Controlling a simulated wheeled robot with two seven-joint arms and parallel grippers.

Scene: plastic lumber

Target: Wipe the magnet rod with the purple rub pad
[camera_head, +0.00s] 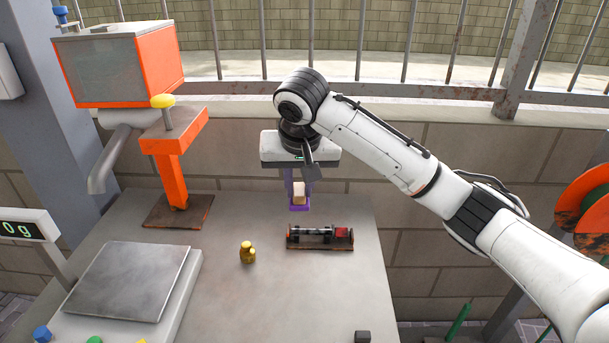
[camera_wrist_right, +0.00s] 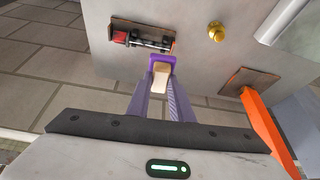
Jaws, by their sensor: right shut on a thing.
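The purple rub pad (camera_head: 299,208) with its pale block-shaped handle (camera_head: 299,192) is held by my right gripper (camera_head: 299,188), which is shut on the handle. The pad hangs above the table, just behind and left of the magnet rod, apart from it. In the right wrist view the rub pad (camera_wrist_right: 162,62) shows between the fingertips. The dark magnet rod (camera_head: 313,231) lies across its holder (camera_head: 320,245), which has a red block at its right end. The rod also shows in the right wrist view (camera_wrist_right: 150,42). My left gripper is not in view.
A small brass weight (camera_head: 247,253) stands left of the rod. A scale (camera_head: 130,282) takes up the table's left side. An orange stand (camera_head: 172,170) is at the back left. A dark cube (camera_head: 362,337) sits at the front edge. The table's front middle is clear.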

